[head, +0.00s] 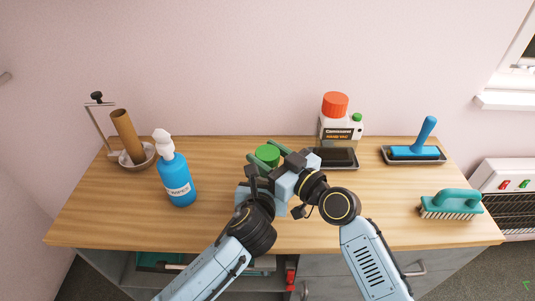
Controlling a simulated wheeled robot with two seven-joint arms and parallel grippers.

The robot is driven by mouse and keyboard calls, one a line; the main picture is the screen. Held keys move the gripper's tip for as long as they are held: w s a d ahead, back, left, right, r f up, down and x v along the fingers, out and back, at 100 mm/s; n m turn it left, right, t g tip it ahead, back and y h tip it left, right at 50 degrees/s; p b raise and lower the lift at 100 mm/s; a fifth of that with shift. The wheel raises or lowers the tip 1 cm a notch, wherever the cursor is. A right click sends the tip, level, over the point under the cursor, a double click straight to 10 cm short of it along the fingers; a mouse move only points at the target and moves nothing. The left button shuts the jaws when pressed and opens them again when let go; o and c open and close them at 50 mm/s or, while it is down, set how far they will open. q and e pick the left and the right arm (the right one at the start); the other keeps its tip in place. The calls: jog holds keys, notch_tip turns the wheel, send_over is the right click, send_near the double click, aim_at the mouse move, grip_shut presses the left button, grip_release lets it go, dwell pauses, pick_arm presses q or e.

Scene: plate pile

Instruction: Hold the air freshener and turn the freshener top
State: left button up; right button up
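The air freshener shows only as a round green top (267,154) near the middle of the wooden counter. Its body is hidden behind my grippers. My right gripper (277,162) is at the right and front of the green top, with dark fingers close to it. My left gripper (256,176) is in front and to the left, low beside the freshener. The two grippers overlap in the picture. I cannot tell whether either one is closed on the freshener or its top.
A white bottle with a red cap (335,105), a dark tray (338,160), a blue roller in a tray (412,152) and a green brush (452,204) are right.

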jog(key=shift+c, duration=0.8)
jog(key=shift+n+g+y, duration=0.3)
jog(key=shift+g, duration=0.1)
jog(key=shift+n+g+y, duration=0.9)
jog(key=shift+n+g, duration=0.1)
jog(key=shift+g, duration=0.2)
jog(key=n+g+y, duration=0.2)
jog(key=n+g, duration=0.1)
jog(key=g, duration=0.1)
jog(key=n+g, duration=0.2)
jog(key=g, duration=0.1)
jog(key=n+g, duration=0.2)
jog(key=g, duration=0.1)
jog(key=shift+g+y, duration=0.4)
pick_arm(q)
jog(key=shift+d, duration=0.1)
pick_arm(e)
jog(key=shift+f+n+g+h, duration=0.1)
jog(key=shift+n+g+h, duration=0.2)
jog(key=shift+n+g, duration=1.05)
jog(key=shift+g, duration=0.55)
